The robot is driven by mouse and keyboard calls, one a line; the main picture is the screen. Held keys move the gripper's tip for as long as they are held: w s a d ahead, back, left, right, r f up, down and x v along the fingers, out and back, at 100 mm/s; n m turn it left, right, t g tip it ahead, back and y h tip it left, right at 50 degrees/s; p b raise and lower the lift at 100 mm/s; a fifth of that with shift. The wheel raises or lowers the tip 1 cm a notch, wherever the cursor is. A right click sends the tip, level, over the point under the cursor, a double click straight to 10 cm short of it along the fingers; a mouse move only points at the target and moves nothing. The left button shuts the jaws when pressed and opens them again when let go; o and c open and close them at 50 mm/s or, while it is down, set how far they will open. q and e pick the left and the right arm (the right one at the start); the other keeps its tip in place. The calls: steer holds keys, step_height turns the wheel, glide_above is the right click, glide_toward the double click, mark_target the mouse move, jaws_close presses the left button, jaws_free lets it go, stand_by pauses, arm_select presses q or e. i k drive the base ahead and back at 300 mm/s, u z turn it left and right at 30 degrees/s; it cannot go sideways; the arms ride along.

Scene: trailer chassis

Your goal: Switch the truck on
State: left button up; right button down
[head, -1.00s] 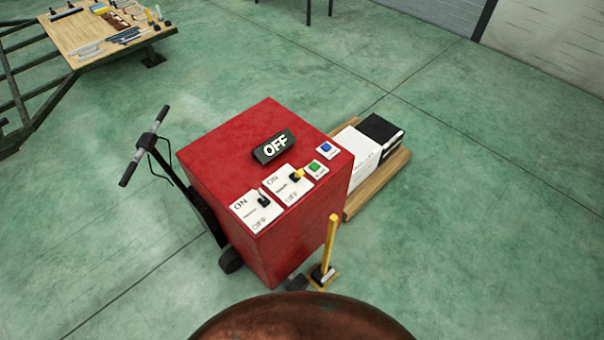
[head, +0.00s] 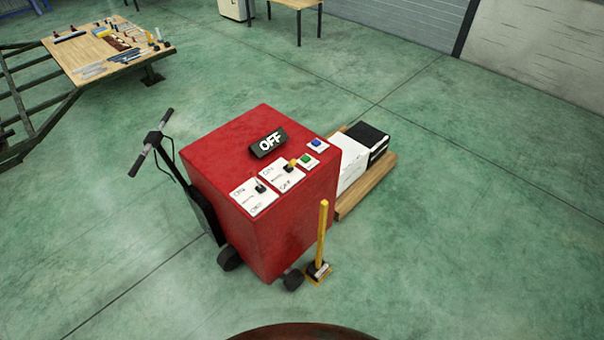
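The truck (head: 265,210) is a red box on small wheels with a handlebar (head: 151,140) on its left side. Two white switch plates lie in front of the sign. The left plate (head: 250,201) has a dark lever (head: 260,187). The right plate (head: 283,182) has a yellow-tipped lever (head: 291,164). A green button (head: 306,160) and a blue button (head: 316,143) sit to the right. Neither of my grippers shows in the head view.
A yellow post (head: 322,232) on a small base stands at the truck's front right corner. A wooden pallet (head: 367,190) with white and black boxes (head: 362,155) lies behind it to the right. A trailer frame with a tool-covered board (head: 105,75) is at upper left. Floor at right is clear.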

mark_target(292, 164)
steer(key=u, duration=0.45)
steer(key=i, duration=1.15)
steer(key=z, duration=0.2)
